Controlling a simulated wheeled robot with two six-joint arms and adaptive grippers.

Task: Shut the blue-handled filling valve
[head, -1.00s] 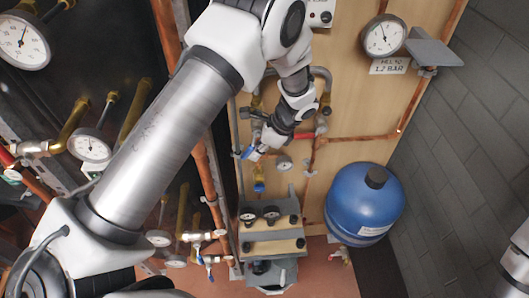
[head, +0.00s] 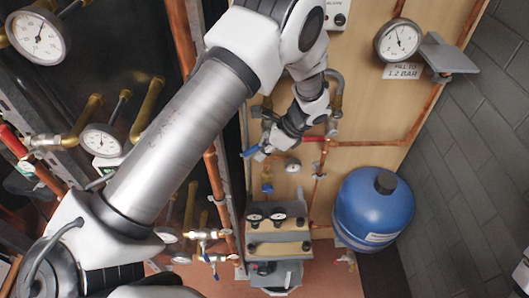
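A blue lever handle (head: 251,152) shows on the pipework of the wooden panel, at the left side of the panel. My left gripper (head: 263,147) reaches down from above and its dark fingers are right at this handle. Whether they touch it or are closed on it is too small to tell, and the gripper partly hides the valve body. A second blue-bodied fitting (head: 267,184) hangs on the pipe below. The large pressure gauge (head: 397,41) is at the upper right, above a label reading about 1.2 bar.
A small gauge (head: 292,166) sits just right of my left gripper. A blue expansion tank (head: 373,208) stands to the right, and a grey box with two gauges (head: 279,232) is below. Copper pipes and gauges crowd the left. A grey brick wall (head: 470,150) bounds the right.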

